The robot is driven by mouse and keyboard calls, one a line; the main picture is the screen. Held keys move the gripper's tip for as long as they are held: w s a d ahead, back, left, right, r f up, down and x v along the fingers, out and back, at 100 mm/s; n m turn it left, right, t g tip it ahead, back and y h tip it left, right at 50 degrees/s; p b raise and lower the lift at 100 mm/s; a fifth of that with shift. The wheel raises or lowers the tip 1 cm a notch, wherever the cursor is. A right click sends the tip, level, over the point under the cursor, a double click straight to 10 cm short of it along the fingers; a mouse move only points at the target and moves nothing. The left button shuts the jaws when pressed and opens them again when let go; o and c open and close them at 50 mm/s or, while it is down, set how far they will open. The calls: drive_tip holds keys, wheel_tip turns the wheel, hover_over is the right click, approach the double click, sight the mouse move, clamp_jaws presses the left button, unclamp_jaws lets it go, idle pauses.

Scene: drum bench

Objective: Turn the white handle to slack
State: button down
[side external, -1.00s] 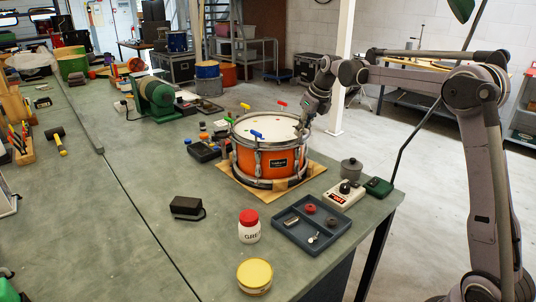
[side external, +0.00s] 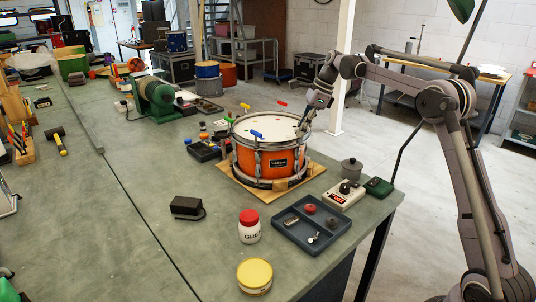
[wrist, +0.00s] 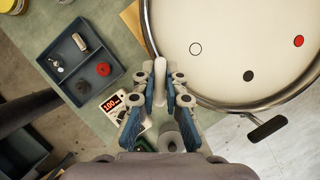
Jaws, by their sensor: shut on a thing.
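The orange drum (side external: 266,160) with a white head and metal rim stands on a flat tan board (side external: 236,178) on the bench. The white handle (wrist: 149,32) shows in the wrist view as a pale bar at the drum's rim, running up from between my fingertips. My gripper (wrist: 158,68) is shut on it, with the blue-sided fingers on either side. In the side view my gripper (side external: 302,130) is at the drum's right rim and hides the handle. Blue (side external: 257,134) and red (side external: 282,103) handles stand on the rim; a black handle (wrist: 267,127) is at right in the wrist view.
A grey parts tray (side external: 283,232), a meter with a red display (side external: 344,195), a grey pot (side external: 351,169) and a green box (side external: 379,187) stand close to the drum. A red-lidded jar (side external: 249,227) is in front. The bench edge is just right of them.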

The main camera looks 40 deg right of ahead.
drive_tip(key=n, duration=0.2)
drive_tip(key=n+g, duration=0.1)
drive_tip(key=n, duration=0.1)
drive_tip(key=shift+n+g+y, duration=0.3)
drive_tip(key=shift+y, duration=0.1)
drive_tip(key=shift+n+g, duration=0.7)
drive_tip(key=shift+n, duration=0.8)
drive_tip(key=shift+n, duration=0.3)
drive_tip(key=c, duration=1.4)
unclamp_jaws()
drive_tip(key=shift+m, duration=0.4)
